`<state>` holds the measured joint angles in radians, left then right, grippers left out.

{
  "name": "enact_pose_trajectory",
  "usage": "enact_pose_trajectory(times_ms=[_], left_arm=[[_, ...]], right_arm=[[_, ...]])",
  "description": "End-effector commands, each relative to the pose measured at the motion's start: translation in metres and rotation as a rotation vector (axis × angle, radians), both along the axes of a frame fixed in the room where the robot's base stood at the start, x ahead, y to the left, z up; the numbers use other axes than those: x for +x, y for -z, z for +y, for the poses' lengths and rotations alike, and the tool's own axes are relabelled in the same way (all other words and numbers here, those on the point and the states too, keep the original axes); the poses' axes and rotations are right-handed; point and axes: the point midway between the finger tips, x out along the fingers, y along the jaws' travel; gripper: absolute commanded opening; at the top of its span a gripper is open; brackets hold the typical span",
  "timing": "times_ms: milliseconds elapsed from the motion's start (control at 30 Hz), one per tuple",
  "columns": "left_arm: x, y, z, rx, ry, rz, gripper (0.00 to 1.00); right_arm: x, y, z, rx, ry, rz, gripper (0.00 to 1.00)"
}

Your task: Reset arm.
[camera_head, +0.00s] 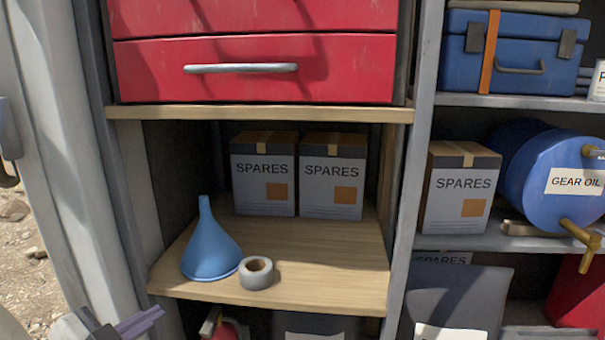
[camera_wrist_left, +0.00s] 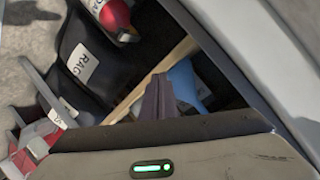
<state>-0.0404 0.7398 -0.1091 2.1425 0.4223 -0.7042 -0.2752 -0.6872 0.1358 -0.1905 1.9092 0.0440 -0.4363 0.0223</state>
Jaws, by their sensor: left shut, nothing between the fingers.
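My left gripper (camera_head: 140,322) shows at the bottom left edge of the head view, only partly in frame. It is low and to the left of the wooden shelf, apart from it. In the left wrist view its dark purple fingers (camera_wrist_left: 158,97) are together with nothing between them. Behind the fingers in that view is the blue funnel (camera_wrist_left: 188,84). My right gripper is in neither view.
On the wooden shelf (camera_head: 325,255) stand the blue funnel (camera_head: 211,250), a tape roll (camera_head: 257,281) and two SPARES boxes (camera_head: 263,200). Red drawers (camera_head: 250,88) are above. A grey post (camera_head: 70,150) stands at the left.

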Motion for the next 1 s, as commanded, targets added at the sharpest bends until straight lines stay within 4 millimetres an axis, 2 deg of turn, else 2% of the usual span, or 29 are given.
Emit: enact_pose_trajectory(times_ms=[33, 100, 167, 200, 300, 400, 500, 633, 733, 1000], left_arm=[[-0.015, 0.044, -0.009, -0.068, -0.027, 0.067, 0.00], [-0.036, 0.092, -0.018, -0.143, -0.067, 0.139, 0.00], [-0.058, 0.132, -0.029, -0.205, -0.103, 0.202, 0.00], [-0.075, 0.157, -0.036, -0.242, -0.128, 0.244, 0.00], [-0.121, 0.213, -0.056, -0.331, -0.196, 0.344, 0.00], [-0.168, 0.256, -0.076, -0.402, -0.259, 0.433, 0.00], [-0.206, 0.284, -0.092, -0.452, -0.310, 0.498, 0.00], [-0.237, 0.302, -0.106, -0.489, -0.351, 0.548, 0.00], [-0.245, 0.307, -0.110, -0.498, -0.361, 0.560, 0.00], [-0.245, 0.307, -0.110, -0.498, -0.361, 0.560, 0.00]], right_arm=[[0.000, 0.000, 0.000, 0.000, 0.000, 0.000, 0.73], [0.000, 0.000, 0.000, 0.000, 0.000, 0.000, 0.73], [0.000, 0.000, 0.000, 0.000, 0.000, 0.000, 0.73], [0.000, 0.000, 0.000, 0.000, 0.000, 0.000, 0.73], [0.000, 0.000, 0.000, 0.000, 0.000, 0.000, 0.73], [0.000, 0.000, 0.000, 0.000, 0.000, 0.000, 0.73], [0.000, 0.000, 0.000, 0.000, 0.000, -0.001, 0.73], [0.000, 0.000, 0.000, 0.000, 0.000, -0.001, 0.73], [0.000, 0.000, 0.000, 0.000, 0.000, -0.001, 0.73], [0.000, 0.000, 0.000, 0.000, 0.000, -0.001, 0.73]])
